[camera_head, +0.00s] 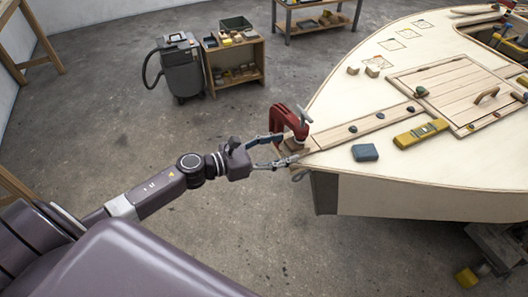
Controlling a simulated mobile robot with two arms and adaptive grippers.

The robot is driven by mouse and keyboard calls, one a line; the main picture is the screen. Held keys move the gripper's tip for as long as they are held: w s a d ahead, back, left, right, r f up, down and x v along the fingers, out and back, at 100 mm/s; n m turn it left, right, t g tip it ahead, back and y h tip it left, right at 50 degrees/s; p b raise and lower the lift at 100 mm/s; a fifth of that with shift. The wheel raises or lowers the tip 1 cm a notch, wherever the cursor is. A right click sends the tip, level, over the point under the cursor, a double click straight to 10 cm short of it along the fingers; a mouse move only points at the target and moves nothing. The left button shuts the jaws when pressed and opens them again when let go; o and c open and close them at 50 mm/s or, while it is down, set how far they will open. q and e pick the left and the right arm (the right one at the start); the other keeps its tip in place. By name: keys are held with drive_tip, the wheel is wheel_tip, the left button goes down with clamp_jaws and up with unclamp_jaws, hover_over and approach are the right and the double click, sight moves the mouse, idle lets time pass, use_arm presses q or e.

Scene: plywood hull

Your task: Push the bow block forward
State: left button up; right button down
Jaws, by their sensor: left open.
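The plywood hull (390,175) fills the right side, its bow tip pointing left. A small brown wooden block (294,145), which looks like the bow block, sits at the tip under a red clamp (283,117). My left arm reaches in from the lower left. Its gripper (282,151) is open at the bow tip, one finger near the clamp's foot and the other by the deck edge below. I cannot tell whether either finger touches the block. The clamp and fingers hide part of the block. My right gripper is out of view.
A grey vacuum (182,70) and a wooden cart (235,62) stand behind. The floor left of the bow is clear.

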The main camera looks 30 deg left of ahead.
use_arm(q)
drive_tip(key=v, duration=0.6)
drive_tip(key=shift+s+a, duration=0.2)
drive_tip(key=shift+s, duration=0.1)
